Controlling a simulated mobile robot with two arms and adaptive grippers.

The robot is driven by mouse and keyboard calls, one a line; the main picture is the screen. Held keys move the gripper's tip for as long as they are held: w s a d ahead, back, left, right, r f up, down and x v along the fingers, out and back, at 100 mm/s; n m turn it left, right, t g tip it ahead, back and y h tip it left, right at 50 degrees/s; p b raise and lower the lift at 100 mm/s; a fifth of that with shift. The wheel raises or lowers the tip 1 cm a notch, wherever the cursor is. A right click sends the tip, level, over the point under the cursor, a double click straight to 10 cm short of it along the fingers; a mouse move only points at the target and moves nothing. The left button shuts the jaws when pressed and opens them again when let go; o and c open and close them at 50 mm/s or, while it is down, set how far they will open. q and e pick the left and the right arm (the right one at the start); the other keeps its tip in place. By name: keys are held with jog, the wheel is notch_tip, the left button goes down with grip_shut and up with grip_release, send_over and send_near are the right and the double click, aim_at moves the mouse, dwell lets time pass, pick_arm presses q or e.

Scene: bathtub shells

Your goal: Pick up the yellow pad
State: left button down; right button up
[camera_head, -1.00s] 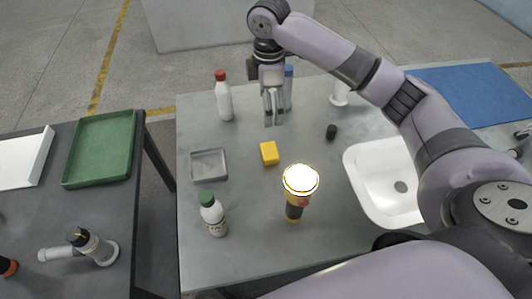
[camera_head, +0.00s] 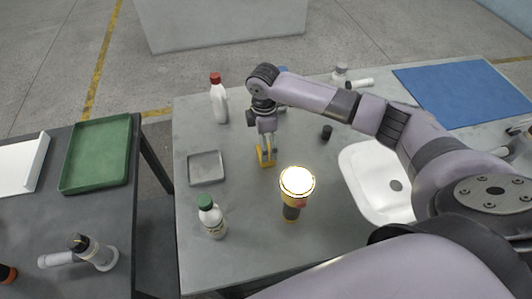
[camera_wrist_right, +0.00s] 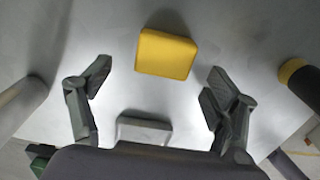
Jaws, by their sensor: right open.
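The yellow pad (camera_head: 265,160) lies on the grey table, partly hidden in the head view by my right gripper (camera_head: 267,154). The wrist view shows the pad (camera_wrist_right: 166,54) whole, a small square block. My right gripper (camera_wrist_right: 157,82) is open there, its fingers spread wide. The pad lies ahead of the fingertips, between their lines, and nothing is held. In the head view the fingers point down just over the pad; whether they touch it is not clear. My left gripper is not in view.
A lit flashlight (camera_head: 294,190) stands close right of the pad. A grey tray (camera_head: 206,181) lies to the left, with a green-capped bottle (camera_head: 210,217) in front. A red-capped bottle (camera_head: 219,100) stands behind. A black cap (camera_head: 327,132) and white sink (camera_head: 360,190) are at right.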

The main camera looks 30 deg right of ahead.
jog(key=f, duration=0.4)
jog(key=shift+s+d+p, duration=0.1)
jog(key=shift+s+p, duration=0.2)
jog(key=shift+c, duration=0.4)
jog(key=c, duration=0.9)
